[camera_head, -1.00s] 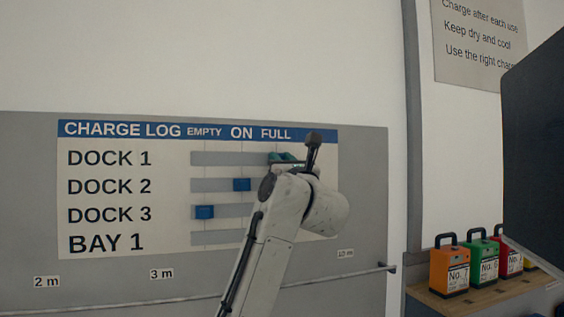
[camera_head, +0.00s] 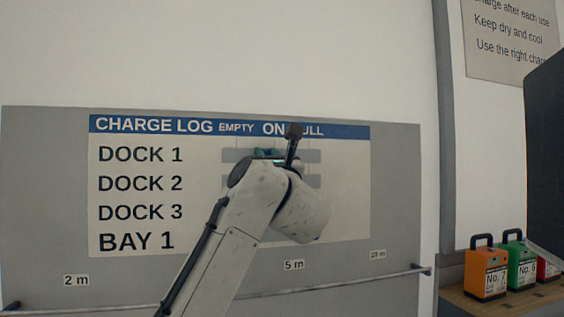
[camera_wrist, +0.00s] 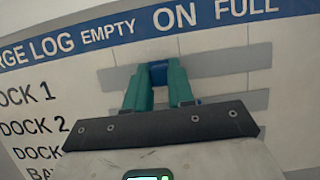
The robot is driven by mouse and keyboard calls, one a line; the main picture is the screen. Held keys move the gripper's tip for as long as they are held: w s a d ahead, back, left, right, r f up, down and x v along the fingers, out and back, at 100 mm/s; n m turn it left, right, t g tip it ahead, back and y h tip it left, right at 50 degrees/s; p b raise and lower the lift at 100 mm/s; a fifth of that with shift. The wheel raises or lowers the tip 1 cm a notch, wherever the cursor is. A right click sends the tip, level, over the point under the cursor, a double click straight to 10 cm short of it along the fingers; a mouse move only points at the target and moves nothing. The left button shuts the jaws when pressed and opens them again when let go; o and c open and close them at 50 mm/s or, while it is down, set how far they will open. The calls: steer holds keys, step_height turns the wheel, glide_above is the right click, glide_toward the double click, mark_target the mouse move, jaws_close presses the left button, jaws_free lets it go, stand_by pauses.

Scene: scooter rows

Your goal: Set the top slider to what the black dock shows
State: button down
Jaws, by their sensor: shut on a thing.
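The charge log board (camera_head: 140,225) is on the wall ahead, with rows DOCK 1, DOCK 2, DOCK 3 and BAY 1 under EMPTY, ON and FULL. My gripper (camera_head: 268,155) is at the top row, DOCK 1. In the wrist view its teal fingers (camera_wrist: 158,80) are shut on the blue top slider (camera_wrist: 158,70). The slider sits on the grey top track (camera_wrist: 225,62), around the ON column; its exact alignment is hard to tell. My arm hides the lower sliders in the head view. I cannot identify a black dock or its display.
Orange (camera_head: 486,272) and green (camera_head: 519,264) battery packs stand on a wooden shelf (camera_head: 490,303) at the right, with a red one beside them. A large dark shape (camera_head: 546,160) blocks the right edge. A rail (camera_head: 340,285) runs below the board.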

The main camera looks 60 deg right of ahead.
mark_target(234, 149)
steer(key=w+a, duration=0.4)
steer(key=shift+w, duration=0.4)
steer(key=c, duration=1)
jaws_free()
steer(key=shift+w+a, duration=0.1)
steer(key=shift+a, duration=0.05)
steer(key=shift+o, duration=0.2)
steer(key=shift+s+a+f+b, duration=0.1)
steer(key=shift+s+b, duration=0.1)
steer(key=shift+b, duration=0.1)
steer(key=b+v, duration=0.3)
steer(key=v, duration=0.7)
steer(key=shift+s, duration=0.15)
steer(key=shift+a, duration=0.15)
